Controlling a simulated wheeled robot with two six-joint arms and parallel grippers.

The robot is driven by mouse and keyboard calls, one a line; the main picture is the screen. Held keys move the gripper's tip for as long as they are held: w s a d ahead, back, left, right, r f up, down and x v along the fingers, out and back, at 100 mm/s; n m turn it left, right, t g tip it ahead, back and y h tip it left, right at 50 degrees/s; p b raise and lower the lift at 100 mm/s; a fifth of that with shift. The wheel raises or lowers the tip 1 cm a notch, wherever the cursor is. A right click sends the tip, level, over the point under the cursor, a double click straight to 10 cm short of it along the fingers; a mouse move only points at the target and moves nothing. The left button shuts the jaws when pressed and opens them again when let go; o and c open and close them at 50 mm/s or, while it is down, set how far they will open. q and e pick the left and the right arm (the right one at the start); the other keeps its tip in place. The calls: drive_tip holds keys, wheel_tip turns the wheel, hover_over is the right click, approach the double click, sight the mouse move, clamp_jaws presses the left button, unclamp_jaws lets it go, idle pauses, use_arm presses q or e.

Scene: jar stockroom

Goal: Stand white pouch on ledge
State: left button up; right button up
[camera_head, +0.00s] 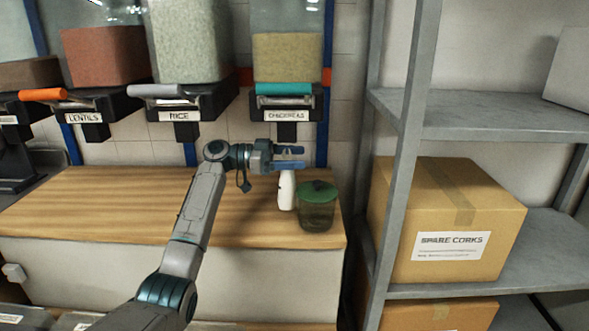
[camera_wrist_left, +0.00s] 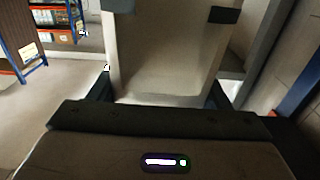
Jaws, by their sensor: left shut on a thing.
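The white pouch (camera_head: 287,190) is upright and narrow in the head view, just left of a green-lidded jar. My left gripper (camera_head: 290,157) is shut on its upper part. In the left wrist view the pouch (camera_wrist_left: 165,60) fills the middle as a pale panel, between the two dark fingers. The ledge appears to be the wooden counter top (camera_head: 130,205) below the dispensers. The pouch is over its right part; I cannot tell whether its bottom touches the wood. My right gripper is not in view.
The green jar (camera_head: 318,208) stands close to the pouch near the counter's right end. Dispensers for lentils (camera_head: 105,55), rice (camera_head: 188,40) and chickpeas (camera_head: 287,57) hang above. A grey shelf (camera_head: 480,115) with a cardboard box (camera_head: 445,215) stands to the right. The counter's left part is clear.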

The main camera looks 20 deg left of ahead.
sight(287, 194)
use_arm(q)
drive_tip(key=shift+w+d+f, duration=0.15)
drive_tip(key=shift+w, duration=0.1)
wheel_tip(287, 194, down, 3)
drive_tip(key=shift+f+p, duration=0.1)
drive_tip(key=shift+p, duration=0.2)
drive_tip(key=shift+f, duration=0.1)
drive_tip(key=shift+s, duration=0.1)
drive_tip(key=o, duration=1.1)
drive_tip(key=shift+o, duration=1.2)
